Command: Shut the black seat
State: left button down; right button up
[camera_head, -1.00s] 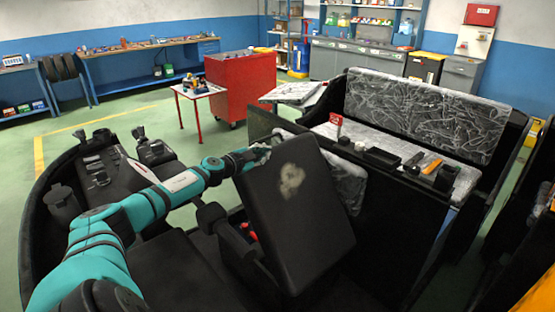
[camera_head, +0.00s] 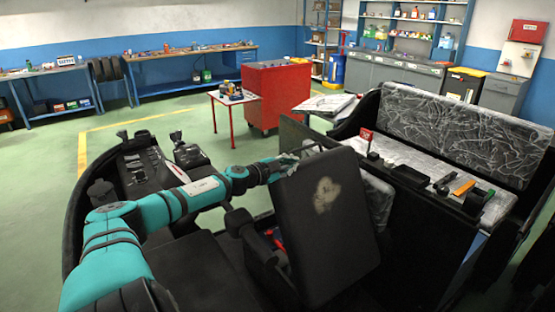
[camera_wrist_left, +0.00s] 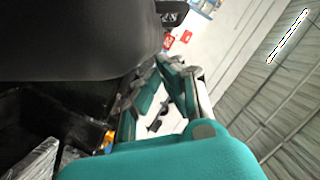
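The black seat (camera_head: 322,225) is a raised, tilted black panel with a pale worn patch, standing up from the dark body of the vehicle. My left arm reaches across from the left, and my left gripper (camera_head: 284,166) is at the seat's upper left edge, partly hidden against it. In the left wrist view, a large dark surface, likely the seat (camera_wrist_left: 75,40), fills the upper left beside the fingers (camera_wrist_left: 165,80). The finger links slant together toward their tips, but the gap at the tips is unclear. I cannot tell whether they touch the seat. My right gripper is out of view.
A red cabinet (camera_head: 276,95) and small red table (camera_head: 232,101) stand behind. Black control panels (camera_head: 140,172) are at left. Green floor beyond is open.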

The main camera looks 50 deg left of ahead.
aim_at(281, 186)
pick_arm(q)
jog(key=shift+s+d+f, duration=0.1)
jog(key=shift+s+d, duration=0.2)
jog(key=shift+s, duration=0.45)
jog(key=shift+s+d+r, duration=0.15)
jog(key=shift+s+r, duration=0.05)
jog(key=shift+s, duration=0.25)
jog(key=shift+s+d+r, duration=0.15)
jog(key=shift+s, duration=0.65)
jog(key=shift+s+r, duration=0.1)
jog(key=shift+s, duration=0.3)
jog(key=shift+s+r+p, duration=0.25)
jog(key=shift+s+p, duration=0.2)
jog(key=shift+s, duration=0.4)
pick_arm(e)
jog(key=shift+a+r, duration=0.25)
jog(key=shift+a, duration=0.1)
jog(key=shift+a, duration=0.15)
